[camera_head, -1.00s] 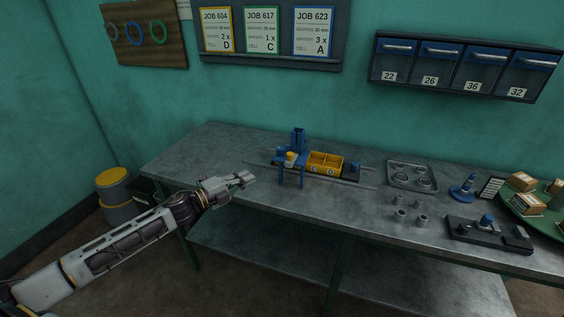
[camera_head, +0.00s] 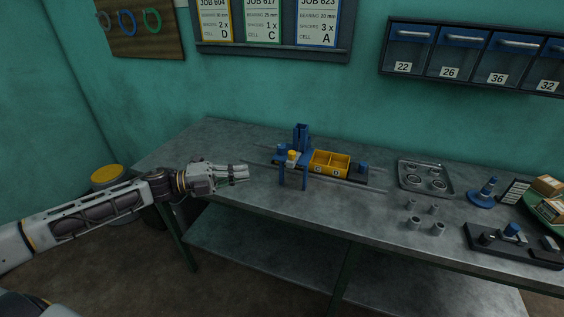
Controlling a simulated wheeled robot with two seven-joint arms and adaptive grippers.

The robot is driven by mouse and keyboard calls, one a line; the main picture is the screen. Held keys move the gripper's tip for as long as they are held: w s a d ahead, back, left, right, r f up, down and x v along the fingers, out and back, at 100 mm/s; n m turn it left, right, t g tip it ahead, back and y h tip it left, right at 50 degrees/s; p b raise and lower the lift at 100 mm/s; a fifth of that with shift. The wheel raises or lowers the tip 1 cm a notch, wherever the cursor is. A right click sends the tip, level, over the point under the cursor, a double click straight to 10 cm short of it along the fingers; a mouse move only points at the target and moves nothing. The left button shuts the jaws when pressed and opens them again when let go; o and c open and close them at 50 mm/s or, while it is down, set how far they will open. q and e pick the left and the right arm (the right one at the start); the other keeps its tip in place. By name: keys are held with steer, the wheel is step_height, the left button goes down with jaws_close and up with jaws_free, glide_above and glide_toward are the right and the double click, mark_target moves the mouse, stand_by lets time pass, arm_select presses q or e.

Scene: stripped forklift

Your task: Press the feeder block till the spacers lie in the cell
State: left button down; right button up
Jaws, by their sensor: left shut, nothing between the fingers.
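The blue feeder (camera_head: 302,138) stands on the workbench, an upright blue tower at its back and a blue frame with legs at its front. A small yellow block (camera_head: 292,155) sits on the frame's top. Right of it, a yellow tray (camera_head: 344,158) with two visible open cells sits on a dark rail. The cell letters are too small to read surely. Spacers in the feeder or cells cannot be made out. My left gripper (camera_head: 246,173) is shut and empty, left of the feeder and apart from it, above the bench's front part. My right gripper is not in view.
The workbench (camera_head: 330,212) has free room in front of the feeder. Several grey cylinders (camera_head: 414,222), a metal tray (camera_head: 426,181), a blue cone-shaped piece (camera_head: 486,192) and a black fixture (camera_head: 512,240) lie to the right. Job cards (camera_head: 263,22) and numbered drawers (camera_head: 464,58) are on the wall.

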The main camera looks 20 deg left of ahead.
arm_select(q)
steer(key=shift+w+d, duration=0.1)
steer(key=shift+d, duration=0.15)
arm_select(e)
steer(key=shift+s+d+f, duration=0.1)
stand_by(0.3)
arm_select(q)
glide_toward(294, 154)
steer(key=shift+s+d, duration=1.5)
steer(key=shift+s, duration=0.35)
steer(key=shift+w+d+f+p, duration=0.15)
steer(key=shift+w+d, duration=0.3)
steer(key=shift+w, duration=0.4)
steer(key=shift+w+d+f+p, duration=0.1)
steer(key=shift+w+d, duration=0.35)
steer(key=shift+w, duration=0.4)
steer(key=shift+w+d+f+p, duration=0.15)
steer(key=shift+w+d, duration=0.3)
steer(key=shift+w, duration=0.35)
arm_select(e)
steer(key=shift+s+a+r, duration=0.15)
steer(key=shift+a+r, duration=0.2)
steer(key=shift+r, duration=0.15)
